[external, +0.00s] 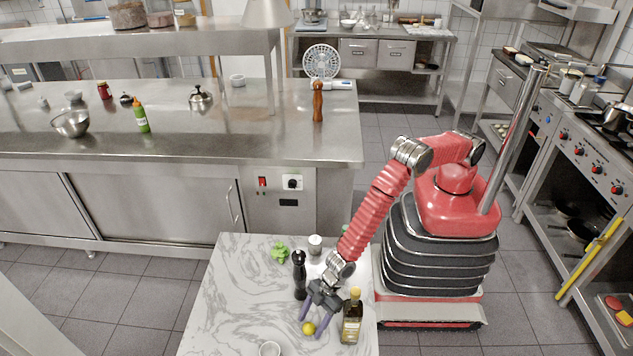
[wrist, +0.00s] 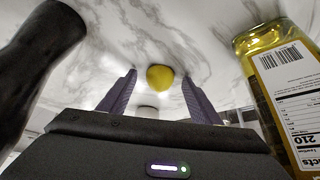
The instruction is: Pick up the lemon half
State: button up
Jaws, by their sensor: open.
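The yellow lemon half (external: 308,328) lies on the white marble table (external: 240,290), near its front right. It also shows in the wrist view (wrist: 160,78), ahead of my gripper and between the lines of its two fingers. My gripper (external: 315,326) is open, with its purple fingers pointing down at the table and one on either side of the lemon half in the external view. In the wrist view the fingers (wrist: 160,95) stand apart with nothing held. I cannot tell whether a finger touches the lemon half. The side of it towards the table is hidden.
A dark pepper mill (external: 299,275) stands close left of my gripper, and an oil bottle (external: 351,318) close right. A small white bowl (external: 269,349) is at the front edge. The table's left side is clear.

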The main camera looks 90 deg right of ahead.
aim_at(312, 324)
jog(key=c, duration=1.1)
jog(key=shift+r, duration=0.1)
jog(key=shift+c, duration=0.2)
notch_tip(312, 324, up, 10)
dwell(0.3)
dwell(0.4)
